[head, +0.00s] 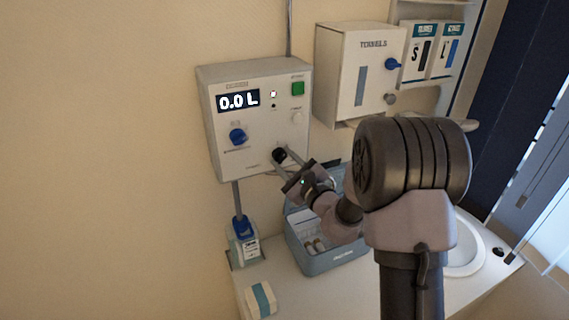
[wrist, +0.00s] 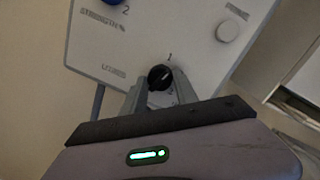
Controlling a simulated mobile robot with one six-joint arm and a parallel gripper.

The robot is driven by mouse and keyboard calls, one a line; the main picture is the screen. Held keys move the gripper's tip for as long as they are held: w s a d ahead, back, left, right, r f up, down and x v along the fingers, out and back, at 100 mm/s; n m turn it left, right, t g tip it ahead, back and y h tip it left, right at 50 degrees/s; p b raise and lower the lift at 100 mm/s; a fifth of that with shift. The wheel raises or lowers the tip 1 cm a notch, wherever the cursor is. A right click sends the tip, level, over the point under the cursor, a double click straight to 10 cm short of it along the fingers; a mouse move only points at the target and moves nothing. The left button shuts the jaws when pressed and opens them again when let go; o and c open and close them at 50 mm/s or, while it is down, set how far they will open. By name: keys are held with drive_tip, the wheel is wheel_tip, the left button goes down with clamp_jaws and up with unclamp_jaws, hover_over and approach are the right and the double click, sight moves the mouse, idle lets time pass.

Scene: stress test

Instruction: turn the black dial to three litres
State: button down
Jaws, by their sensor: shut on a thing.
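The black dial (head: 279,154) is low on the front of a white wall-mounted control box (head: 218,160). The box's display (head: 238,101) reads 0.0 L. My gripper (head: 283,158) is at the dial, with its fingers on either side of it, shut on it. In the wrist view the dial (wrist: 160,77) sits between the two fingertips of my gripper (wrist: 160,82), with a light pointer mark on its face. A "1" is printed just above it; the other scale marks are hidden or too small to read.
A blue knob (head: 238,136), a green button (head: 298,88) and a white knob (head: 297,117) are on the same box. A towel dispenser (head: 345,75) hangs to the right. Below are a blue-grey case (head: 335,258), a blue-topped bottle (head: 243,230) and a sink (head: 466,262).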

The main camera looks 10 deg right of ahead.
drive_tip(key=m, duration=0.5)
drive_tip(key=shift+t, duration=0.4)
drive_tip(key=m, duration=0.3)
drive_tip(key=m+h+p, duration=0.1)
drive_tip(key=m, duration=0.2)
drive_tip(key=shift+a+t, duration=0.1)
drive_tip(key=shift+t, duration=0.2)
drive_tip(key=m+h+p, duration=0.1)
drive_tip(key=m+p, duration=0.2)
drive_tip(key=m, duration=0.3)
drive_tip(key=shift+a, duration=0.1)
drive_tip(key=shift+m+h+p, duration=0.5)
drive_tip(key=shift+m+p, duration=1.25)
drive_tip(key=shift+m, duration=0.95)
drive_tip(key=shift+f, duration=0.1)
drive_tip(key=c, duration=1)
unclamp_jaws()
drive_tip(key=shift+o, duration=0.2)
drive_tip(key=shift+s+f, duration=0.1)
